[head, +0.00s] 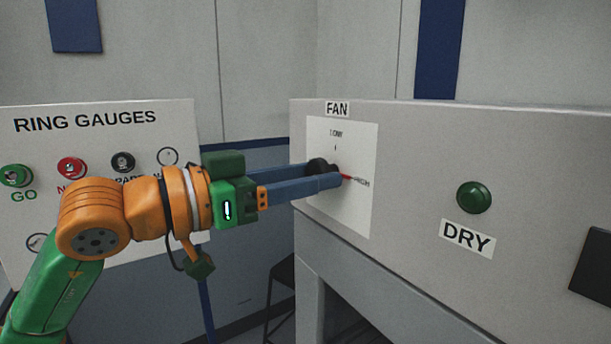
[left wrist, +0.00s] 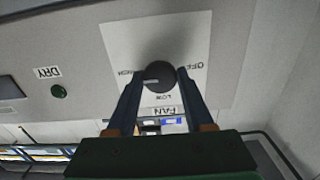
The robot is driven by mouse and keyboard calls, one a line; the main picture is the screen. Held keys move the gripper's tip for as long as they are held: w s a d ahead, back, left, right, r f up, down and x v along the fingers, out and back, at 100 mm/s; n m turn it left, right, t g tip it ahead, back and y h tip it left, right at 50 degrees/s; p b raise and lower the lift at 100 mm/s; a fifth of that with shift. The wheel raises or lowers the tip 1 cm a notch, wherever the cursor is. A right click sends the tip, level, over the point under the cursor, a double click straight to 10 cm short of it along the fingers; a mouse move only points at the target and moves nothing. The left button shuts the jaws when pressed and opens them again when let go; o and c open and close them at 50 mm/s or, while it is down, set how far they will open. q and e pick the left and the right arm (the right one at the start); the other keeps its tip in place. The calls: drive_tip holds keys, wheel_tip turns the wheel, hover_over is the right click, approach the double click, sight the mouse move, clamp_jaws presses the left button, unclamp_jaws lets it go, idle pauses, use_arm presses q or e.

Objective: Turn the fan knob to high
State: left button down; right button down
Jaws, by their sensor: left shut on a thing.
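The dark fan knob (head: 318,165) sits on a white dial plate (head: 352,140) on the grey cabinet front. My left gripper (head: 331,174) reaches in from the left, its blue fingers shut on the knob and partly hiding it. In the head view a red pointer (head: 346,177) extends from the knob toward the HIGH label (head: 362,183). The left wrist view shows the round knob (left wrist: 161,76) between the two fingertips, with LOW below it, OFF at upper right and HIGH at left. My right gripper is not in view.
A green button (head: 474,197) sits above a DRY label (head: 467,238) on the same cabinet, right of the dial. A RING GAUGES board (head: 90,140) stands behind my left arm. A dark panel (head: 592,262) is at the right edge.

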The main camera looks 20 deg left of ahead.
use_arm(q)
drive_tip(key=shift+c, duration=1.4)
unclamp_jaws()
drive_tip(key=shift+w, duration=0.1)
drive_tip(key=b+v, duration=0.3)
drive_tip(key=v, duration=0.4)
drive_tip(key=shift+d, duration=0.15)
